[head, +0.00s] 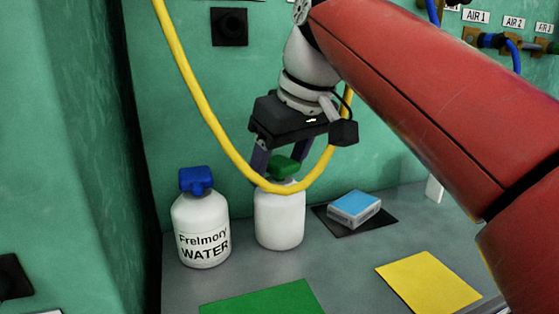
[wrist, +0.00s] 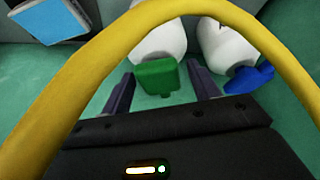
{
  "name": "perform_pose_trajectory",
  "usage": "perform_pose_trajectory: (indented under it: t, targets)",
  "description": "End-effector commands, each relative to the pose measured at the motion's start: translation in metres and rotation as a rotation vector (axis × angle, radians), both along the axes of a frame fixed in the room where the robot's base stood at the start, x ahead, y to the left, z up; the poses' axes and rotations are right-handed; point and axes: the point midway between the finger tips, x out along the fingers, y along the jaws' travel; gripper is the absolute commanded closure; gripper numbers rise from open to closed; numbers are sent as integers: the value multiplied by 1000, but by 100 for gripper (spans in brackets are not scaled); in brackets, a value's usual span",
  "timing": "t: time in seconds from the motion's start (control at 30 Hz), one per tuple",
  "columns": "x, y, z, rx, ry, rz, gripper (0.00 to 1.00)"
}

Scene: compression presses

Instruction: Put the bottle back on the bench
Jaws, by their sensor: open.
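A white bottle with a green cap (head: 280,222) stands upright on the grey bench (head: 250,275); any label is not visible. A second white bottle with a blue cap (head: 203,232), labelled WATER, stands upright to its left. My gripper (head: 281,164) is above the green-capped bottle, pointing down, with its fingers open on either side of the green cap. In the wrist view the green cap (wrist: 157,76) lies between the fingers with a gap on both sides. The blue-capped bottle (wrist: 226,45) is outside the fingers.
A yellow hose (head: 205,115) hangs in a loop in front of my gripper and the green-capped bottle. A blue and white box (head: 355,208) lies on a dark mat to the right. Green (head: 265,300) and yellow (head: 428,282) mats lie in front. A green wall is behind.

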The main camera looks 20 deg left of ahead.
Motion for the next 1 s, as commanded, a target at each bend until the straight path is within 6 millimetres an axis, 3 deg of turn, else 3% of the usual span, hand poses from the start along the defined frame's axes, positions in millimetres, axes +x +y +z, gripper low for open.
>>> perform_pose_trajectory:
  t: [0.27, 0.63, 1.0]
  targets:
    - [-2, -4, 17, 2, -2, 0, 39]
    - [-17, -32, 95, 1, -2, 1, 39]
    - [-21, -40, 113, 0, 0, 1, 39]
